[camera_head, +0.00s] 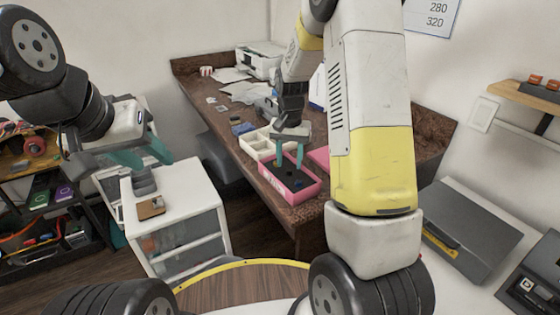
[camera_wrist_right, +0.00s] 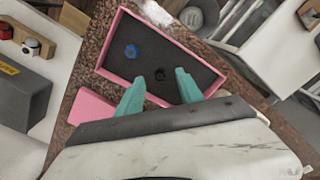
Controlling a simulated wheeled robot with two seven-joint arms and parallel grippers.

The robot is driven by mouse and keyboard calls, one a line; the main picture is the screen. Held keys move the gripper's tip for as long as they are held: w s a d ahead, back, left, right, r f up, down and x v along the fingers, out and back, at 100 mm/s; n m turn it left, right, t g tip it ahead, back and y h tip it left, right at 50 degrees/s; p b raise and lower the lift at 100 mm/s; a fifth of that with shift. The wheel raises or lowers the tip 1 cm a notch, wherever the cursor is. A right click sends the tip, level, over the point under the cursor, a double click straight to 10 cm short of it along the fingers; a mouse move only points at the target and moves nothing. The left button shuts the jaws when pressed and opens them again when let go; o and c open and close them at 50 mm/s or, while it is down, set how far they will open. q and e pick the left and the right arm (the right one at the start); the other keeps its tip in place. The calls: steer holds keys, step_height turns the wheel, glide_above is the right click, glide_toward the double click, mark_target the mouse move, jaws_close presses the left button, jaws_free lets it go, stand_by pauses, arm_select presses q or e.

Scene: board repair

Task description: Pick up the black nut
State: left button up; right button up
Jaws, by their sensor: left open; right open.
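The black nut (camera_wrist_right: 160,74) lies on the dark floor of an open pink box (camera_wrist_right: 118,77), which also shows in the head view (camera_head: 303,194). A blue nut (camera_wrist_right: 131,51) lies in the same box, to the left of the black one in the right wrist view. My right gripper (camera_wrist_right: 158,92) is open above the box, its teal fingertips either side of the black nut and nothing held. It points down at the box in the head view. My left gripper (camera_head: 150,160) is open and empty at the left, over the white drawer cabinet.
The box stands near the front edge of a brown worktop (camera_head: 200,80). A cream divided tray (camera_head: 258,142) is behind it, and a pink lid-like piece (camera_wrist_right: 92,107) lies beside it. The white drawer cabinet (camera_head: 190,190) carries a small brown item (camera_head: 151,208).

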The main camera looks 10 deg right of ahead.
mark_target(290, 171)
steer(key=shift+d+f, duration=0.1)
steer(key=shift+f, duration=1.4)
jaws_close()
steer(key=shift+r, duration=0.15)
